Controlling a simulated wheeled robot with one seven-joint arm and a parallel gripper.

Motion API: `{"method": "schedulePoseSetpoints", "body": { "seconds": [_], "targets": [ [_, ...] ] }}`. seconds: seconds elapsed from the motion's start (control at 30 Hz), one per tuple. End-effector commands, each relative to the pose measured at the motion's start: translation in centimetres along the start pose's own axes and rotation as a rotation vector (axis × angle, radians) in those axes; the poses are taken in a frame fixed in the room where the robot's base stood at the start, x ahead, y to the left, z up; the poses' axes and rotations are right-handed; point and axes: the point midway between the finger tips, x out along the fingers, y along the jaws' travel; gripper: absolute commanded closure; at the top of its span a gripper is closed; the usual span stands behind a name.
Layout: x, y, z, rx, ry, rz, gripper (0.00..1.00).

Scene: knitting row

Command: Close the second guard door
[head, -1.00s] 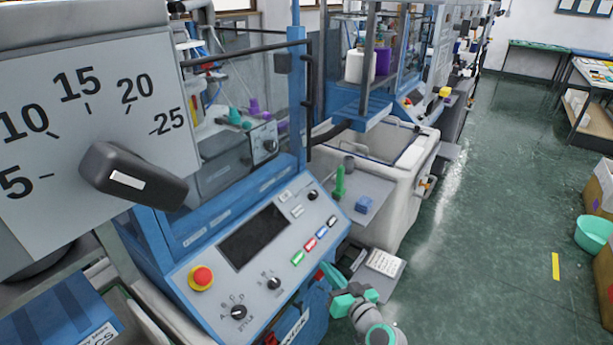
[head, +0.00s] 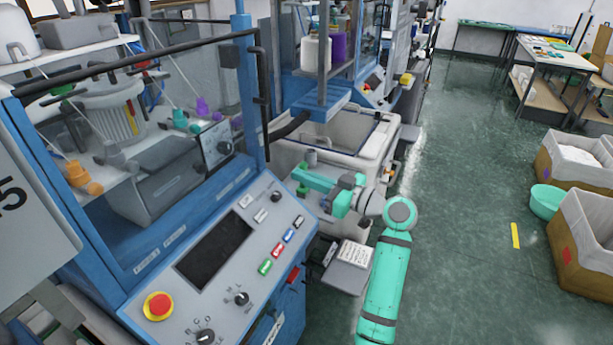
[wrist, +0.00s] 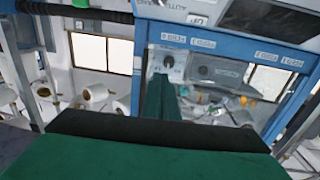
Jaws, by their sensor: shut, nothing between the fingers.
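The near knitting machine has a clear guard pane (head: 185,60) in a blue frame, with a black rail along its top and a black upright handle (head: 263,95) on its right side. A second machine behind it has its own blue-framed clear guard (head: 368,30), partly covered by posts and cones; I cannot tell how far either guard stands open. My gripper (head: 303,176) is shut and empty. In the head view it points left, right of the near machine's panel and apart from both guards. In the wrist view my gripper (wrist: 160,95) overlaps a blue machine frame (wrist: 140,75).
The near machine's control panel (head: 215,260) carries a red stop button (head: 158,305). A white bin (head: 345,140) and a grey shelf with a paper (head: 355,254) lie near my arm. Cardboard boxes (head: 585,240) and a teal basin (head: 546,201) stand right. The green aisle floor is clear.

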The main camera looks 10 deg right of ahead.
Motion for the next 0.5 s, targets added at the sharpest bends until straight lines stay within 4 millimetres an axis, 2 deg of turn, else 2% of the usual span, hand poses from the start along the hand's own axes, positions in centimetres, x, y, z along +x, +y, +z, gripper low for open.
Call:
{"method": "schedulePoseSetpoints", "body": {
  "seconds": [0.03, 0.1, 0.5],
  "targets": [
    [1.3, -0.2, 0.1, 0.001, -0.002, -0.007, 1.0],
    [2.7, -0.3, 0.1, 0.0, -0.001, -0.008, 1.0],
    [8.6, 0.4, 0.1, 0.002, -0.001, 0.007, 1.0]
  ]
}}
